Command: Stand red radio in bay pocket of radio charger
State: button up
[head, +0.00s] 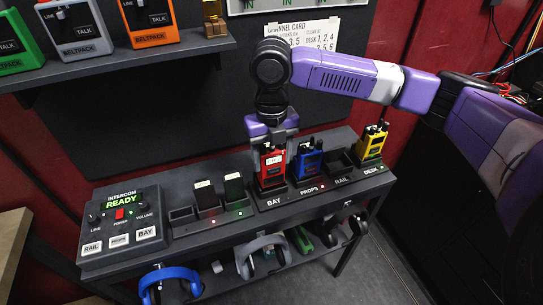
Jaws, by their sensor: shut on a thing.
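The red radio (272,164) stands upright at the BAY pocket of the radio charger (268,203), above the BAY label. My gripper (271,143) points down from above and is shut on the red radio's upper part. The radio's lower end is at the pocket; I cannot tell whether it is fully seated. A blue radio (307,161) stands in the PROPS pocket just to the right. The RAIL pocket (341,166) is empty. A yellow radio (372,143) stands in the DESK pocket.
Left of BAY, two dark battery packs (206,194) stand in slots. An intercom box (122,226) reading READY sits at the desk's left end. Headsets hang below. A shelf (130,66) with beltpacks is at upper left.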

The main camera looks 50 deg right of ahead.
aim_at(272, 149)
jog(key=shift+f+b, duration=1.05)
jog(key=shift+f, duration=0.6)
jog(key=o, duration=1.6)
notch_tip(272, 149, up, 8)
jog(key=shift+f, duration=0.1)
